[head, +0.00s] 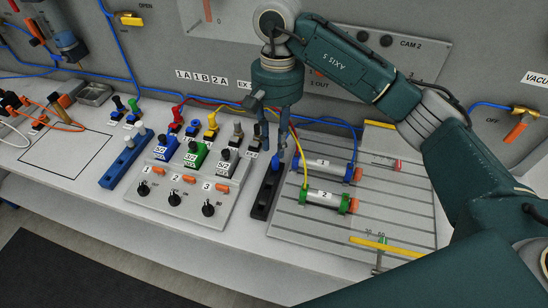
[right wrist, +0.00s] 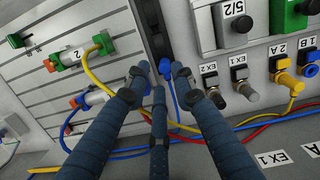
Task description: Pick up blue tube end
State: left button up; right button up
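My right gripper (head: 274,146) points down over the back end of a black slotted rack (head: 262,205). In the right wrist view its fingers (right wrist: 160,72) are spread apart. A blue tube end (right wrist: 166,68) shows between the fingertips, at the end of the black rack (right wrist: 152,22). I see no clear contact between the fingers and it. A blue tube (right wrist: 174,98) runs away from it behind the fingers. My left gripper is not in view.
Right of the rack lies a grooved plate with cylinder 1 (head: 325,170) and cylinder 2 (head: 322,199). To its left is a valve panel (head: 160,207) with black knobs and coloured fittings. A blue rack (head: 122,168) stands farther left. Yellow, red and blue tubes cross behind.

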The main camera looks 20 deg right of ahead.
aim_at(276, 158)
jog(key=shift+s+f, duration=0.1)
jog(key=shift+f, duration=0.7)
jog(key=f, duration=0.1)
jog(key=f+p, duration=0.1)
jog(key=f, duration=0.1)
jog(key=f+p, duration=0.1)
jog(key=shift+w+f, duration=0.15)
jog(key=shift+w, duration=0.15)
jog(key=shift+f+p, duration=0.3)
jog(key=shift+f, duration=0.2)
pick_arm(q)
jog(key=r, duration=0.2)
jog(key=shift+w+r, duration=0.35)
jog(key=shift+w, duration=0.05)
pick_arm(e)
grip_shut()
